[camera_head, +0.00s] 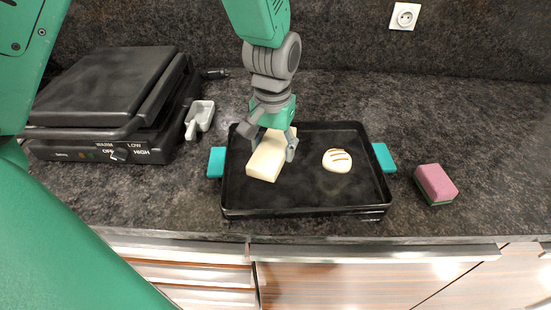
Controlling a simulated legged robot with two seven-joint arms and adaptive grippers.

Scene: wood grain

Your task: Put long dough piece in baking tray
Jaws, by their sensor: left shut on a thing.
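The long dough piece (266,161) is a pale, block-like bar. My left gripper (270,146) is shut on it from above, with a finger on each side. The dough is over the left half of the black baking tray (304,204), inside its rim. I cannot tell whether its underside touches the tray floor. A round pale dough piece with brown stripes (337,160) lies in the right half of the tray. The tray has teal handles at both sides. My right gripper does not show.
A small grey dish with a handle (199,118) lies between grill and tray. A pink and green sponge (436,184) lies right of the tray. A wall socket (404,16) is at the back. The back right counter is clear.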

